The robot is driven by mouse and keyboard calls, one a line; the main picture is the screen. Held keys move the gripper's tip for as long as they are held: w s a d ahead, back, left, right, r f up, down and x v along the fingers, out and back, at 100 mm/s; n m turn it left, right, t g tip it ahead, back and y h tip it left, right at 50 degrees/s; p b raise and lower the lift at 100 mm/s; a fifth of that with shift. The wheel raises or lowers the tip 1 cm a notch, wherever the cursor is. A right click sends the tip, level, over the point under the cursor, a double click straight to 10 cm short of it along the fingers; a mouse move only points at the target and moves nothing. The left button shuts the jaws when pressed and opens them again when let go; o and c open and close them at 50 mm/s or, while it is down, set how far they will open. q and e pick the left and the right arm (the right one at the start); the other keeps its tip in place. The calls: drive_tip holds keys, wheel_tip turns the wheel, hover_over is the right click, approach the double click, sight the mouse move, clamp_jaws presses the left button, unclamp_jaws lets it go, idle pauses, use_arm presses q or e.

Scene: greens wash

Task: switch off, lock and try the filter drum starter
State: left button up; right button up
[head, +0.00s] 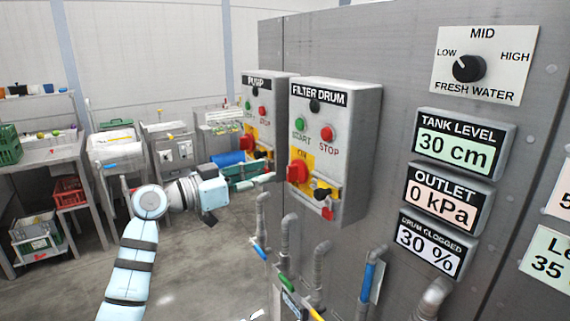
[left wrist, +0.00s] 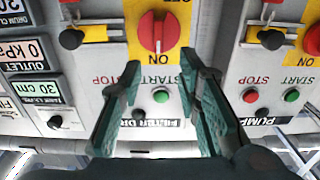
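The filter drum starter (head: 345,130) is a grey box on the panel with a green START button (head: 300,124) and a red STOP button (head: 327,133). Its red rotary handle (head: 298,172) sits on a yellow plate. In the left wrist view, which is upside down, the handle (left wrist: 157,32) has its white mark toward ON. A black knob (head: 321,193) with yellow behind it and a small red piece (head: 327,213) are beside and below. My left gripper (head: 270,178) is open and empty, its fingers pointing at the handle, apparently short of it. My right gripper is out of view.
The similar PUMP starter (head: 262,92) stands just left. Pipes with coloured valve handles (head: 368,275) rise below the box. Displays (head: 459,143) and a fresh water selector (head: 468,68) are to the right. Tables with crates (head: 70,190) stand far left; the floor between is clear.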

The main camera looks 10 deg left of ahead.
sight(288, 168)
use_arm(q)
drive_tip(key=p+x, duration=0.1)
drive_tip(key=x, duration=0.5)
drive_tip(key=shift+d+r, duration=0.1)
drive_tip(key=shift+d, duration=0.1)
drive_tip(key=shift+w+d, duration=0.3)
drive_tip(key=shift+w, duration=0.05)
drive_tip(key=shift+c, duration=0.5)
clamp_jaws()
